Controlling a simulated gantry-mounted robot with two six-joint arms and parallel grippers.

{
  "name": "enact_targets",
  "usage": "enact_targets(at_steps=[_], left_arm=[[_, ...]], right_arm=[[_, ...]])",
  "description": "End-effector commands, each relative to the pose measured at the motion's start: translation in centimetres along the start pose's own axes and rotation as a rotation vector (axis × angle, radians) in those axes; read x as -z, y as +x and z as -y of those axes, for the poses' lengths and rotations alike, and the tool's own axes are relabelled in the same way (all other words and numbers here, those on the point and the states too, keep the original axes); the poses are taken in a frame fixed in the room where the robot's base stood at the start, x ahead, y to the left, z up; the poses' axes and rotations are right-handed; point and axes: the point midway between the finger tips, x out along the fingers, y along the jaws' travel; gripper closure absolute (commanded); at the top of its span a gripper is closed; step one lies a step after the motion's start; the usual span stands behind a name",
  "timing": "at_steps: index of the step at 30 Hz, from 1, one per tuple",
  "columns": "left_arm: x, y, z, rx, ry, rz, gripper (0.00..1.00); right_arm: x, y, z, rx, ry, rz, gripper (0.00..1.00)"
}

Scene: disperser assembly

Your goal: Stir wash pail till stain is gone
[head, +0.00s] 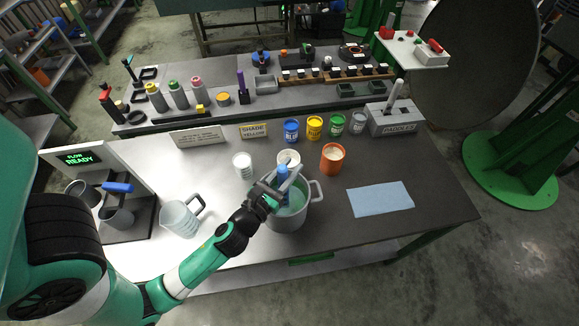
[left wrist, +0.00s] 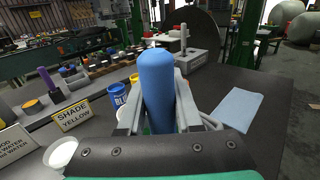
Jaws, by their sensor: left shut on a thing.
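The wash pail (head: 299,221) is a grey two-handled pot near the front middle of the bench in the head view, with blue-green liquid (head: 294,199) inside. My left gripper (head: 277,192) is over the pail's left part, shut on a blue-handled paddle (head: 283,175). The blue handle (left wrist: 159,88) stands upright between the fingers in the left wrist view. The lower end of the paddle is hidden by the gripper and pail, so I cannot tell how deep it reaches. Much of the pail is hidden in the left wrist view. My right gripper is not in view.
A clear jug (head: 180,219) stands left of the pail. A white cup (head: 242,164), another white cup (head: 289,156) and an orange can (head: 333,157) stand behind it. A paddle holder (head: 391,125) is at the back right. A blue cloth (head: 380,199) lies right, with clear bench around it.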

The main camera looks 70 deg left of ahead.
Motion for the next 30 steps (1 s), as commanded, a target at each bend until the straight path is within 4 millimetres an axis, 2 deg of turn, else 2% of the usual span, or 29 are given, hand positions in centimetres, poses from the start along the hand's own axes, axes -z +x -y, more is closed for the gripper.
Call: enact_targets(at_steps=[1, 9, 30], left_arm=[[1.1, 0.0, 0.0, 0.0, 0.001, 0.0, 1.0], [3.3, 0.0, 0.0, 0.0, 0.001, 0.0, 1.0], [4.2, -0.2, 0.3, 0.002, 0.001, -0.007, 1.0]], right_arm=[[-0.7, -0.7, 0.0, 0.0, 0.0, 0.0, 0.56], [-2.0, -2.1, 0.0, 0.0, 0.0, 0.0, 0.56], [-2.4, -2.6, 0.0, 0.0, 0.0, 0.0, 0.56]])
